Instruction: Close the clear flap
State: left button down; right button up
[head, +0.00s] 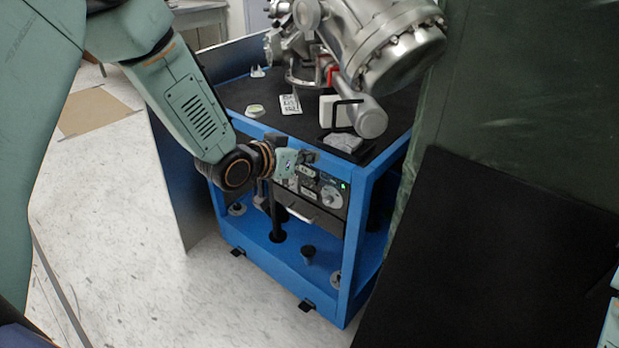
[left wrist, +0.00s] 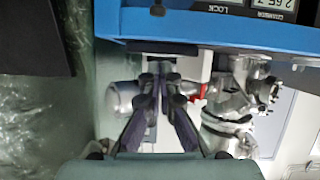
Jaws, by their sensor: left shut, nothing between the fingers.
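A clear, greenish plastic sheet, which looks like the flap (head: 525,85), hangs at the right of the head view. Crinkled clear plastic, the flap (left wrist: 28,115), also shows at the left of the left wrist view. My left gripper (head: 308,158) is in front of the blue cart's upper front edge, left of the flap and apart from it. In the left wrist view my left gripper (left wrist: 158,82) has its fingers together with nothing between them. My right gripper is not in view. The flap's far edge and fastening are hidden or out of frame.
The blue cart (head: 285,275) carries a metal vacuum chamber (head: 385,50) and a control panel (head: 320,190) with a green light. A black panel (head: 490,250) stands at the right, before the flap. Pale floor (head: 110,210) is open at the left.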

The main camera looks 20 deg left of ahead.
aim_at(323, 183)
pick_arm(q)
jog(key=shift+d+f+b, duration=0.15)
jog(key=shift+f+b, duration=0.6)
jog(key=shift+f, duration=1.35)
jog(key=shift+f, duration=0.15)
